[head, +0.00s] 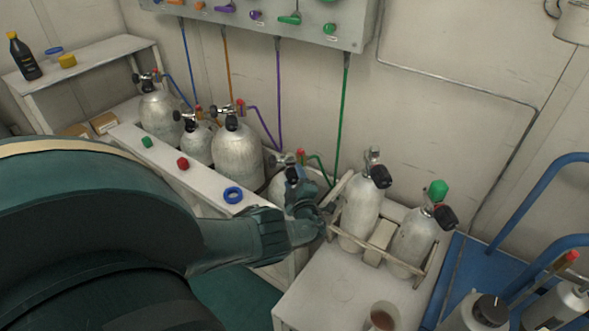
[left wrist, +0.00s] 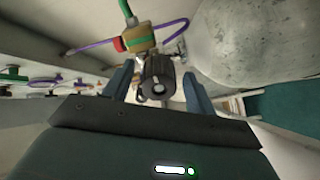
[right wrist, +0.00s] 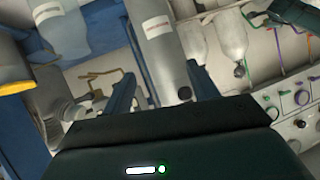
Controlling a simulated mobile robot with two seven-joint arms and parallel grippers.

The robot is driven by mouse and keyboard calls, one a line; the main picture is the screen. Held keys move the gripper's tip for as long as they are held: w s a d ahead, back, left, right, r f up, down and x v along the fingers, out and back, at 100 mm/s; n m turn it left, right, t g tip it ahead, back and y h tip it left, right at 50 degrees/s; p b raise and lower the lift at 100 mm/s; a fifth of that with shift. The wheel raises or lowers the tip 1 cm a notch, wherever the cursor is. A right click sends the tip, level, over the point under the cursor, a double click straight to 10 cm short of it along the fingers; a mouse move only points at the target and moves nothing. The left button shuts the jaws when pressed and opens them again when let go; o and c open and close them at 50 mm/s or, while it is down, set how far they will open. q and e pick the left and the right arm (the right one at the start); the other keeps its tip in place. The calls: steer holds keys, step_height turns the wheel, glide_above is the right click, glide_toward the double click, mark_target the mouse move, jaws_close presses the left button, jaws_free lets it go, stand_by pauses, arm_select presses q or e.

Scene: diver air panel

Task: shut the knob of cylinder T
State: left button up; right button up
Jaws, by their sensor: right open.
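My left gripper (head: 309,208) reaches to the cylinder with the green hose, whose pale body (head: 279,187) is partly hidden by my arm. In the left wrist view, its black knob (left wrist: 157,82) stands between the two open fingers, with a visible gap at the sides. Behind the knob is a brass valve block (left wrist: 139,38) with a red end and the green hose. I cannot read a letter on any cylinder, so which one is T is not shown. My right gripper (right wrist: 160,90) is open and empty; it is outside the head view.
Several cylinders with black knobs stand left along the wall, such as a large one (head: 237,150). Two cylinders stand in a wooden rack (head: 380,245) close right of my left gripper. A white ledge (head: 205,187) holds loose caps. A mug (head: 383,316) and blue cart (head: 475,262) are right.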

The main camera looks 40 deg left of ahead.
mark_target(295, 180)
arm_select(q)
steer(key=shift+s+d+r+p, duration=0.1)
steer(key=shift+d+p, duration=0.1)
steer(key=shift+p, duration=0.1)
steer(key=p+v, duration=0.2)
steer(key=v, duration=0.1)
steer(key=p+v, duration=0.1)
steer(key=shift+s+d+r, duration=0.15)
steer(key=shift+d+r, duration=0.1)
steer(key=p+v, duration=0.1)
steer(key=v, duration=0.1)
steer(key=p+v, duration=0.1)
steer(key=v, duration=0.2)
steer(key=p+v, duration=0.1)
steer(key=v, duration=0.1)
steer(key=shift+s+d+f, duration=0.15)
steer(key=shift+d+f, duration=0.05)
steer(key=shift+f, duration=0.05)
steer(key=shift+s+d, duration=0.2)
steer(key=shift+d, duration=0.1)
arm_select(e)
steer(key=r, duration=0.2)
steer(key=d+r+n, duration=0.1)
steer(key=shift+s+r+g+h, duration=0.1)
steer(key=shift+s+g+h, duration=0.2)
steer(key=shift+g, duration=0.1)
steer(key=shift+w, duration=0.1)
steer(key=shift+r, duration=0.15)
